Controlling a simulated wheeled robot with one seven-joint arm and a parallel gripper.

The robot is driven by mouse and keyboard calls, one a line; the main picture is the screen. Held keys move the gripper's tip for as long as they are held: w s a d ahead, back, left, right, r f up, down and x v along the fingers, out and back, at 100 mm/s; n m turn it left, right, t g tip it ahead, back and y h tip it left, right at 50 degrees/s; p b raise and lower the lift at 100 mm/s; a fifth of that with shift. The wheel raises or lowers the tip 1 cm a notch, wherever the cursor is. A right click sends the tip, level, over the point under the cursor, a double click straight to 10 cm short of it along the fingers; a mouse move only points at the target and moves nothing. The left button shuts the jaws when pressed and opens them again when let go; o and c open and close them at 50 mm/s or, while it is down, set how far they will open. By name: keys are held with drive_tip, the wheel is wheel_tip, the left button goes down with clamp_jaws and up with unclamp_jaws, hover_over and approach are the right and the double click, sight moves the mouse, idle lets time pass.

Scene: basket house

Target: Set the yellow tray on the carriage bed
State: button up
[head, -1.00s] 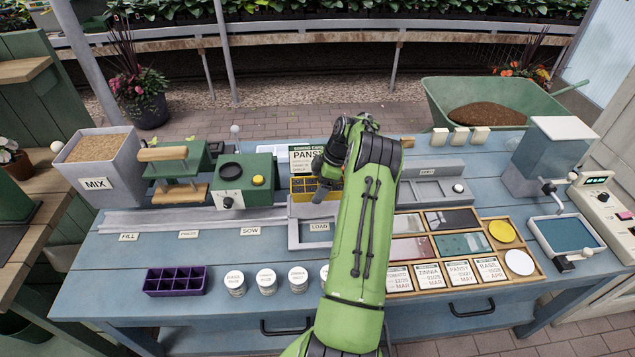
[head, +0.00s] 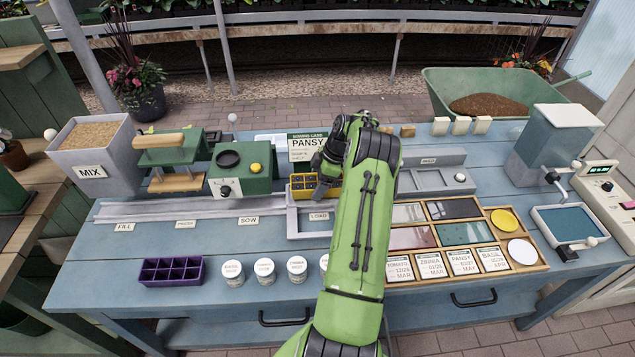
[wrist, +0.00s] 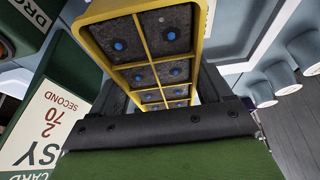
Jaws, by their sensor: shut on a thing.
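The yellow tray (head: 293,194) has dark cells. It is near the middle of the bench in the head view, just behind and partly over the carriage bed. In the wrist view the yellow tray (wrist: 98,13) shows soil-filled cells with blue dots. My gripper (head: 324,178) is shut on the tray, its dark fingers on either side of it in the wrist view. The carriage bed (head: 294,222) is a grey open frame by the LOAD label at the end of the grey rail. My arm hides the bed's right side. I cannot tell whether the tray touches the bed.
The green SOW machine (head: 240,172) stands left of the tray. The PANSY card (head: 309,147) stands behind it. A purple tray (head: 172,272) and several white jars (head: 264,271) sit in front. A wooden sorting box (head: 545,265) lies to the right. Bench between jars and rail is clear.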

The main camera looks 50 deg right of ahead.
drive_tip(key=shift+f+b, duration=0.6)
drive_tip(key=shift+f, duration=0.15)
idle(0.4)
drive_tip(key=o, duration=1.1)
drive_tip(key=shift+r, duration=0.1)
drive_tip(key=shift+r+p, duration=2.5)
drive_tip(key=shift+r, duration=1.45)
